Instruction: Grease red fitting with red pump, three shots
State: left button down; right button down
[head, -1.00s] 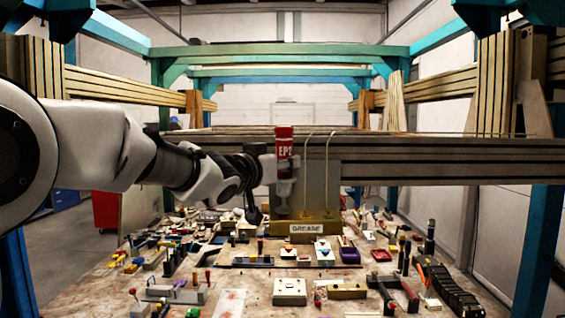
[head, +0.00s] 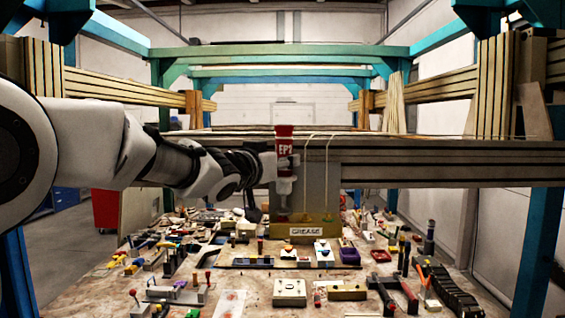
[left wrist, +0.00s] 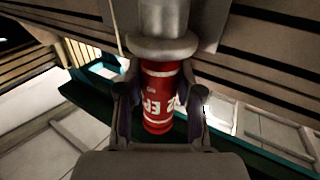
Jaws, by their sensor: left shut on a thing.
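The red pump (head: 284,146), a red cylinder with a white "EP2" label, is upright in front of the beam in the head view. Its grey lower body (head: 284,188) reaches down toward a brass-coloured block with a "GREASE" label (head: 306,231). My left gripper (head: 275,166) is shut on the red pump. In the left wrist view the pump (left wrist: 160,95) sits between the two fingers (left wrist: 160,110), with its grey collar beyond. Whether the pump's lower tip touches the block, I cannot tell. I cannot make out a red fitting. My right gripper is not in view.
Two thin pale lines (head: 328,170) rise from the block and bend over the top of the grey beam (head: 430,163). The workbench (head: 240,278) below is crowded with small blocks, knobs and tools. A black cable chain (head: 457,293) lies at the right.

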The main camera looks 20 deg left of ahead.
aim_at(279, 133)
pick_arm(q)
notch_tip(279, 133, up, 3)
jog(key=shift+w+f, duration=0.15)
jog(key=shift+f, duration=0.05)
jog(key=shift+r, duration=1.65)
jog(key=shift+f, duration=0.1)
